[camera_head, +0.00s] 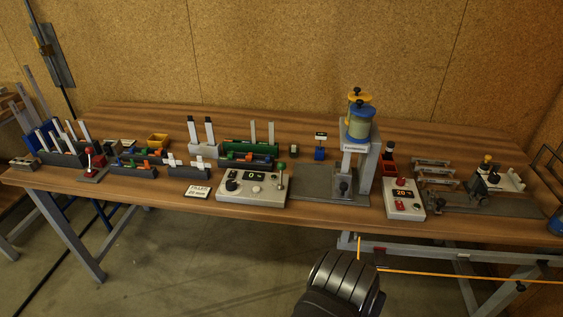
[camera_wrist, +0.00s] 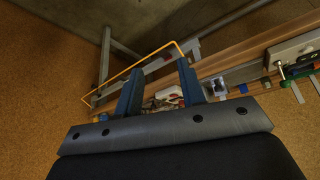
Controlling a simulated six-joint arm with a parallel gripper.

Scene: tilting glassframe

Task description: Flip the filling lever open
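A grey control box (camera_head: 253,188) with a display reading 0 stands at the front edge of the bench. A lever with a green knob (camera_head: 280,165) stands upright at its right end. A filling station (camera_head: 366,165) with a blue and yellow container (camera_head: 358,121) stands to its right. Another lever with a red knob (camera_head: 90,151) is at the far left. I cannot tell which lever is the filling lever. My gripper (camera_wrist: 157,82) is open, its two blue fingers apart with nothing held between them. It is away from the levers; its fingertips are hidden in the head view.
A second control box (camera_head: 403,200) reading 20 stands right of the station. A "FILLED" sign (camera_head: 198,192) lies left of the first box. Racks with coloured parts (camera_head: 137,163) crowd the left. A thin orange line (camera_head: 465,275) runs in front of the bench on the right.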

